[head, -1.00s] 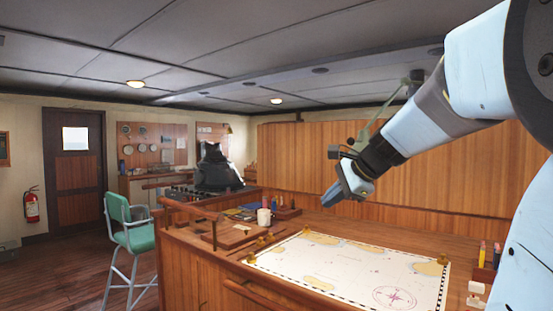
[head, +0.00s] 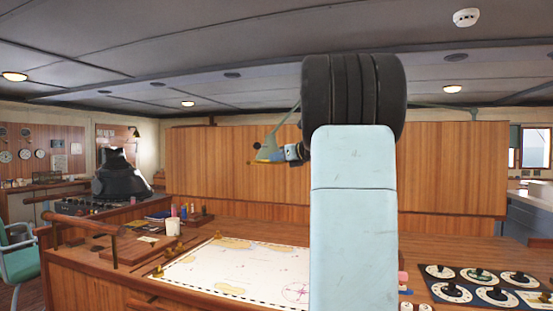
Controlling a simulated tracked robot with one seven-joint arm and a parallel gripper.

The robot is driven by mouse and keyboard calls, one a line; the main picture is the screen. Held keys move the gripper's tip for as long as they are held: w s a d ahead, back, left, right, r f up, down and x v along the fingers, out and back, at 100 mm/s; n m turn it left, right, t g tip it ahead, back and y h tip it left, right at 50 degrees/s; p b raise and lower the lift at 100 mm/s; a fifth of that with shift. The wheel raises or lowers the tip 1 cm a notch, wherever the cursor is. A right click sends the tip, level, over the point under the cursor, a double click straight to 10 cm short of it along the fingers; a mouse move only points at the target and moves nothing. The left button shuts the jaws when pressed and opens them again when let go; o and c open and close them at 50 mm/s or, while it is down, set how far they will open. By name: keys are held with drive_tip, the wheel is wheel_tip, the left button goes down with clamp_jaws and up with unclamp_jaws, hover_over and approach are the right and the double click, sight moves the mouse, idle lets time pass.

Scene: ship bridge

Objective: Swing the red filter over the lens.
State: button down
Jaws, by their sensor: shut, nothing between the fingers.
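A green lamp (head: 268,150) on a jointed arm hangs above the chart table, in front of the wood panelling. A yellow edge shows at its lower side, with small dark parts at its left. I cannot make out a red filter or the lens at this size. My gripper (head: 290,152) shows as a small blue and dark piece just right of the lamp head. It is shut and empty. Whether it touches the lamp, I cannot tell. My forearm hides most of the wrist.
The chart (head: 235,267) lies flat on the wooden table below. A white mug (head: 173,227) and small bottles stand at its back left. A panel of dials (head: 483,283) is at the right. Air left of the lamp is free.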

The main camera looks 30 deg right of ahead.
sight(250, 163)
drive_tip(key=x, duration=1)
drive_tip(key=shift+w+a, duration=0.1)
